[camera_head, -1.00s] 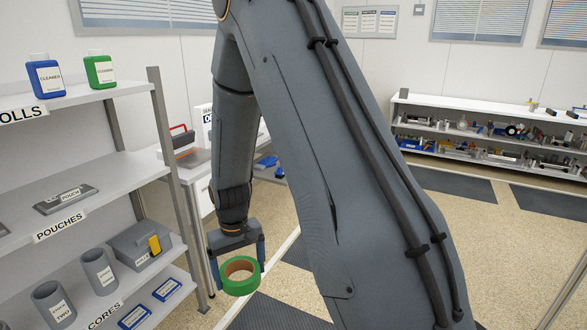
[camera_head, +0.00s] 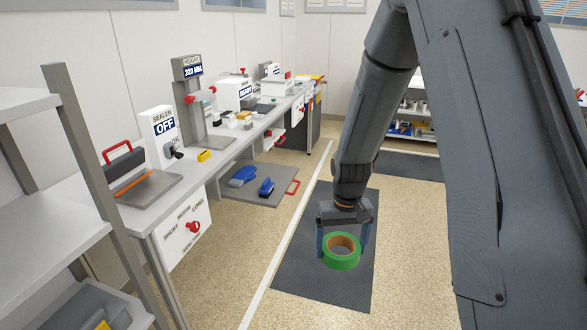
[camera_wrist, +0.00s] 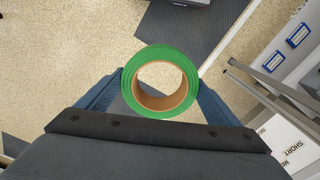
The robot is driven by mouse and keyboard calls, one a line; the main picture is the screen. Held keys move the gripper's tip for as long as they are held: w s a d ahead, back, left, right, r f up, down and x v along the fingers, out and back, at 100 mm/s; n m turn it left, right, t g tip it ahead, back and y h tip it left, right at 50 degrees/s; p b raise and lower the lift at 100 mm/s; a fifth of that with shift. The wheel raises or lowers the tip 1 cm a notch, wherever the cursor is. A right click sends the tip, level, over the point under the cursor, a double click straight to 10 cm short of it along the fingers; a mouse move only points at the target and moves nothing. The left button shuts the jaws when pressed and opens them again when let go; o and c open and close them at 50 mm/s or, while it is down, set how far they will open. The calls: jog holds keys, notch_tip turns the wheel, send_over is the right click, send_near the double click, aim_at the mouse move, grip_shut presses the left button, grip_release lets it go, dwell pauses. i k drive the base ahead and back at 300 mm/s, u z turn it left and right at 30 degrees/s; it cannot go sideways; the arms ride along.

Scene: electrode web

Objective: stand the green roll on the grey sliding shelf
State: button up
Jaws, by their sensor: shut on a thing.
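The green roll (camera_head: 341,260) has a brown core and hangs in my gripper (camera_head: 345,240), which is shut on its sides, one blue finger on each. In the wrist view the green roll (camera_wrist: 160,112) sits between the two fingers with its core opening facing the camera. The roll is in the air above the floor and a dark mat. The grey sliding shelf (camera_head: 262,198) is pulled out below the bench, left of my gripper and apart from it. It has a red handle on its right edge and blue things lying on it. Its back part is hidden under the bench.
The bench (camera_head: 215,152) carries a sealer (camera_head: 160,135), a height post (camera_head: 190,95) and a small yellow block (camera_head: 204,156). A grey rack (camera_head: 75,130) stands at the near left. The floor and the dark mat (camera_head: 310,275) around my gripper are clear.

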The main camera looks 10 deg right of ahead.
aim_at(280, 174)
jog(key=u, duration=0.15)
jog(key=i, duration=1.35)
jog(key=u, duration=0.65)
jog(key=i, duration=1.25)
jog(key=u, duration=0.05)
